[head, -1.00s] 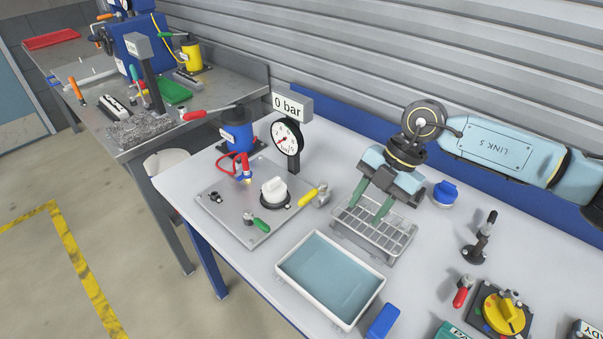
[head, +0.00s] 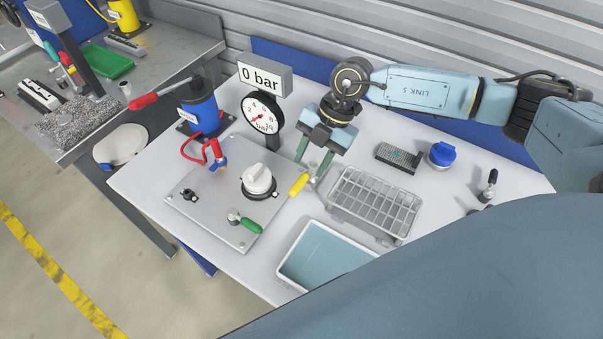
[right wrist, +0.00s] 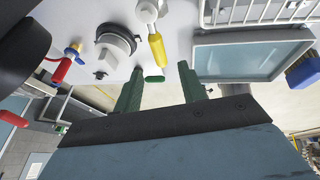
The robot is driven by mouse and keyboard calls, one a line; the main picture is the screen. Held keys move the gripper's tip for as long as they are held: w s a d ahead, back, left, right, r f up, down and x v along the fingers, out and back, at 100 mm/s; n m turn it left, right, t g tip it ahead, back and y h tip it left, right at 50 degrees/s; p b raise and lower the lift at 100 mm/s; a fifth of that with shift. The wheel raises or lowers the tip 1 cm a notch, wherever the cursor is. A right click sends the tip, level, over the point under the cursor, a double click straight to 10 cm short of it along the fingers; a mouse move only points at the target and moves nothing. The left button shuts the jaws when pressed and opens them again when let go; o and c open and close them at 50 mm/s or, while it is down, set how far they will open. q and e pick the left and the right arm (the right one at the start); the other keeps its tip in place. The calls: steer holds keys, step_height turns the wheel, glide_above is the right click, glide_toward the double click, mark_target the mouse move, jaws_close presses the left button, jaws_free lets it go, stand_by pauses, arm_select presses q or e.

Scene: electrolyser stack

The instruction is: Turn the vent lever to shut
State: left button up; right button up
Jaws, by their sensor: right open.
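Two small levers show in the head view: one with a yellow handle (head: 299,184) at the right edge of the metal plate, and one with a green handle (head: 250,226) near its front. No label tells me which is the vent lever. My right gripper (head: 313,163) is open and empty, fingers pointing down, close behind and right of the yellow handle. In the right wrist view the yellow handle (right wrist: 157,50) lies just past the gap between the fingertips (right wrist: 160,68), with the green handle (right wrist: 154,78) lower. I cannot tell any contact. My left gripper is out of view.
The gauge (head: 262,113) under the "0 bar" sign stands behind. A wire rack (head: 375,203) and a tray (head: 325,258) sit to the right.

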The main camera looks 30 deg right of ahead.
mark_target(300, 183)
steer(key=x, duration=0.5)
steer(key=shift+a+f, duration=0.1)
steer(key=shift+f, duration=0.25)
steer(key=shift+a+f, duration=0.1)
steer(key=shift+c, duration=0.4)
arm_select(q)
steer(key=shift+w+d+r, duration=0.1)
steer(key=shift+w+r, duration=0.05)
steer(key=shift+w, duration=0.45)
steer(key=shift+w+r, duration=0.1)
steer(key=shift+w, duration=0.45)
arm_select(e)
jaws_close()
